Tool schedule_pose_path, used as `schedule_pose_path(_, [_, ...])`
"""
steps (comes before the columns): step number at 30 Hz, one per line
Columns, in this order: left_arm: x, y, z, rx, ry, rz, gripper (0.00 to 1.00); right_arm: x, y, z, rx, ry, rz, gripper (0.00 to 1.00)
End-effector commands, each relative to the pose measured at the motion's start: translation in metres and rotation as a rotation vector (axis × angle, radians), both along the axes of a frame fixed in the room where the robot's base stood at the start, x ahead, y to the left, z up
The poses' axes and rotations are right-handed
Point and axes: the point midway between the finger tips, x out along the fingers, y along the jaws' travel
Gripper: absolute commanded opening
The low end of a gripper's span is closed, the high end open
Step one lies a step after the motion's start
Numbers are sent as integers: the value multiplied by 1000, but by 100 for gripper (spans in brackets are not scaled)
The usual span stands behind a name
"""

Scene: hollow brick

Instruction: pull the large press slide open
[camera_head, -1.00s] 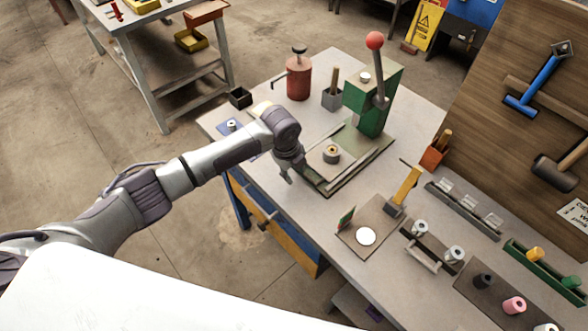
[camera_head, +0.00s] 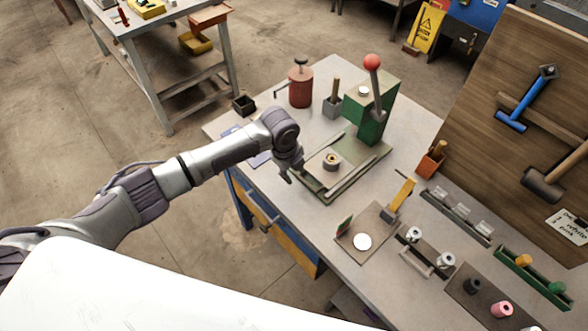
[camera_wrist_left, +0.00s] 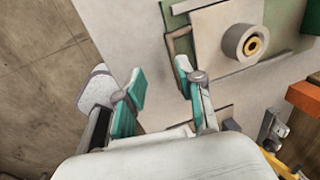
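The large press (camera_head: 372,120) is green with a red-knobbed lever and stands on the bench. Its slide (camera_head: 348,168) is a pale flat plate carrying a grey round block with a brass-coloured centre (camera_head: 331,161); plate (camera_wrist_left: 207,48) and block (camera_wrist_left: 250,44) also show in the left wrist view. A small brownish bracket-like handle (camera_wrist_left: 171,50) sits at the plate's edge. My left gripper (camera_head: 287,178) is at the slide's left front end. In the wrist view its teal-padded fingers (camera_wrist_left: 160,82) are apart with nothing between them; the right fingertip is close to the handle. Contact is unclear. My right gripper is out of view.
A red can (camera_head: 301,88), a grey holder (camera_head: 332,105) and a dark box (camera_head: 243,104) stand behind the slide. A small yellow-handled press (camera_head: 403,195) stands to the right. The bench's front edge is left of the slide, with open floor beyond.

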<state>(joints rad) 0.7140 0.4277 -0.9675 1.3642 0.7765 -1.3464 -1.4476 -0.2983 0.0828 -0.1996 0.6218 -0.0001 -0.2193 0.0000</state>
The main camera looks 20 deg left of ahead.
Motion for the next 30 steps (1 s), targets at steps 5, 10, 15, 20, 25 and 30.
schedule_pose_path(5, [-2, 1, 16, 0, 0, 0, 37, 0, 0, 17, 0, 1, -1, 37])
schedule_pose_path(10, [-4, 3, 27, 0, -1, 0, 37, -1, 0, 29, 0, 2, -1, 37])
schedule_pose_path(15, [-5, 4, 35, 0, -1, 0, 37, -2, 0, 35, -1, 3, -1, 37])
schedule_pose_path(20, [-7, 5, 46, 0, -2, 0, 37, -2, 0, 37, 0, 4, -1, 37])
schedule_pose_path(25, [-9, 7, 58, 1, -2, -1, 37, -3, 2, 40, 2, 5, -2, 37])
schedule_pose_path(30, [-11, 8, 69, -1, -1, 1, 37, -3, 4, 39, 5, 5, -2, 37])
